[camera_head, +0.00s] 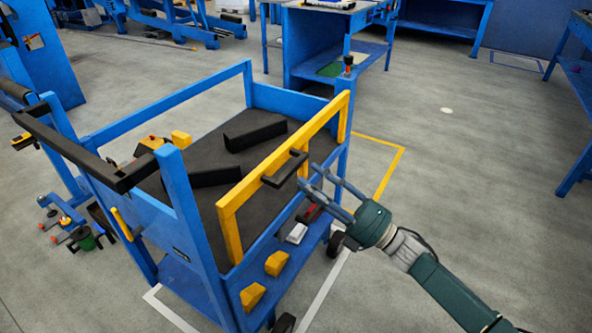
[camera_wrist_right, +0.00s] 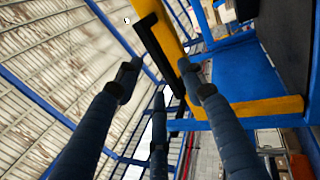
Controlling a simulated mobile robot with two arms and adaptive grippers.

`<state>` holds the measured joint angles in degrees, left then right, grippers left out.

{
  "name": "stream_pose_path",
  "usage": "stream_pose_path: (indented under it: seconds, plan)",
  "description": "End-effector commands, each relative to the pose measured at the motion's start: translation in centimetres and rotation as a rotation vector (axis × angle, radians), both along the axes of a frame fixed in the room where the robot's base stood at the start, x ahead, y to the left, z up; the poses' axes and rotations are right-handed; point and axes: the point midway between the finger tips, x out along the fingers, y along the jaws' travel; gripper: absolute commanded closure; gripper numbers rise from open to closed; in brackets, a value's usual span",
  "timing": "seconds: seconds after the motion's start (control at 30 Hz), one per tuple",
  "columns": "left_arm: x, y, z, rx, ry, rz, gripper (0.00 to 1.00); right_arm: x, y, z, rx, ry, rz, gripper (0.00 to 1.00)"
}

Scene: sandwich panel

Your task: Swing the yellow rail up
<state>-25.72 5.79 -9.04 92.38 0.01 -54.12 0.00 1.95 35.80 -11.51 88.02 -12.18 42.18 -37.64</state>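The yellow rail (camera_head: 278,156) runs along the right side of a blue cart, its bar above the deck and its legs reaching down to the cart's side. A black handle (camera_head: 285,169) sits on the bar. My right gripper (camera_head: 312,178) is just right of the handle, fingers spread and pointing at it. In the right wrist view the open fingers (camera_wrist_right: 160,85) are below the black handle (camera_wrist_right: 155,48) and the yellow rail (camera_wrist_right: 171,20), with nothing visibly gripped. Whether a finger touches the handle cannot be told. My left gripper is not in view.
Yellow blocks (camera_head: 276,263) lie on the lower shelf. A black push bar (camera_head: 80,152) is at the left end. A blue workbench (camera_head: 315,45) stands behind. Floor right of the cart is clear.

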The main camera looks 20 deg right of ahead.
Motion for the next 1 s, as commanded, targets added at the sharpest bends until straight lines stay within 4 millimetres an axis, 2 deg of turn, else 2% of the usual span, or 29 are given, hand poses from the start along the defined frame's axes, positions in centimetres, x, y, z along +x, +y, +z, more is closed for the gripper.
stream_pose_path:
  seconds: [0.1,0.33,0.9,1.0]
  plan:
    - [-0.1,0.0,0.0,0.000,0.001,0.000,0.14,-1.8,-1.6,-1.0,0.000,0.004,-0.002,0.60]
    - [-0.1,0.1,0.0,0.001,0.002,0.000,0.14,-3.6,-3.1,-1.9,0.000,0.000,-0.001,0.60]
    - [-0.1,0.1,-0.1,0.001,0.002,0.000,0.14,-3.8,-3.4,-2.1,0.001,0.001,-0.001,0.60]
    - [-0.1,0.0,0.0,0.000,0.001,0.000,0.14,-3.4,-3.5,-3.3,0.027,0.052,-0.028,0.60]
